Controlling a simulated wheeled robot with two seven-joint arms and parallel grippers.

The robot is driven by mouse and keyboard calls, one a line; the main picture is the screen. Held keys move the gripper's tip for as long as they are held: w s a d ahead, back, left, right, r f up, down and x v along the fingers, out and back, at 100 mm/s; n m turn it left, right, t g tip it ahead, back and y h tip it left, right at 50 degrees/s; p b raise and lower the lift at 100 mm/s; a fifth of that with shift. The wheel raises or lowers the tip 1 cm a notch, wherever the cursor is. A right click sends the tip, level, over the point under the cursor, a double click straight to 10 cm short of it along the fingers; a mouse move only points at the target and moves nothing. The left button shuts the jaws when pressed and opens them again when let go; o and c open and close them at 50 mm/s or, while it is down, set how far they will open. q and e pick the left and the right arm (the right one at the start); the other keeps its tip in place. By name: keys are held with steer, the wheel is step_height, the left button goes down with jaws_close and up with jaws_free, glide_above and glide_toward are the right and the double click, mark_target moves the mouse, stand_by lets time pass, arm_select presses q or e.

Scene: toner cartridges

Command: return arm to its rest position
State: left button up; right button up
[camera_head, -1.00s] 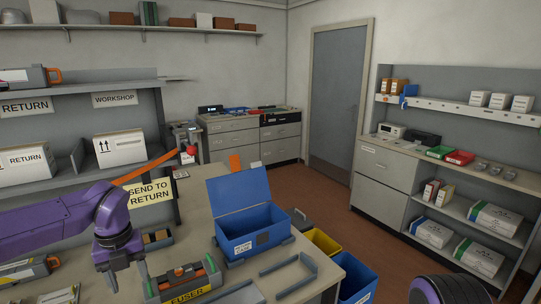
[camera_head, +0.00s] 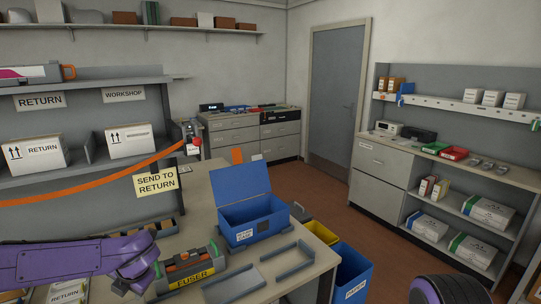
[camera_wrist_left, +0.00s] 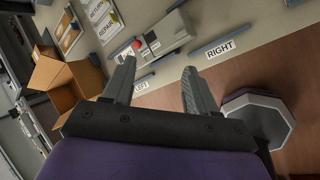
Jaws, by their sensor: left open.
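My left arm (camera_head: 60,262) reaches in low from the left in the head view, with its wrist beside the fuser unit (camera_head: 186,270). In the left wrist view my left gripper (camera_wrist_left: 158,66) is open, its two fingers apart with nothing between them. Below the fingers are a worktop edge with LEFT (camera_wrist_left: 141,87) and RIGHT (camera_wrist_left: 221,50) labels and brown floor. Part of my right arm (camera_head: 450,290) shows at the bottom right edge of the head view; its gripper is out of view.
An open blue box (camera_head: 252,219) stands on the worktop right of the fuser unit. An orange strap (camera_head: 90,180) crosses in front of the shelves, above my arm. An open cardboard box (camera_wrist_left: 68,84) lies left of the gripper in the wrist view.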

arm_select(q)
steer(key=s+d+f+m+t+b, duration=0.2)
steer(key=s+f+m, duration=0.2)
steer(key=f+m, duration=0.55)
steer(key=s+d+f+m+t+b, duration=0.1)
steer(key=s+d+f+m+b, duration=0.4)
steer(key=f, duration=0.7)
steer(key=s+a+f+m+g+h+b, duration=0.1)
steer(key=s+f+m, duration=0.5)
steer(key=s, duration=0.6)
steer(key=s+a+f+m+g+h+b, duration=0.1)
steer(key=s+f+m+g+b, duration=0.1)
steer(key=s+f+m, duration=0.4)
steer(key=s+f, duration=0.4)
steer(key=s, duration=0.1)
steer(key=shift+s+a+f, duration=0.25)
steer(key=shift+s+f, duration=0.1)
steer(key=shift+s, duration=0.05)
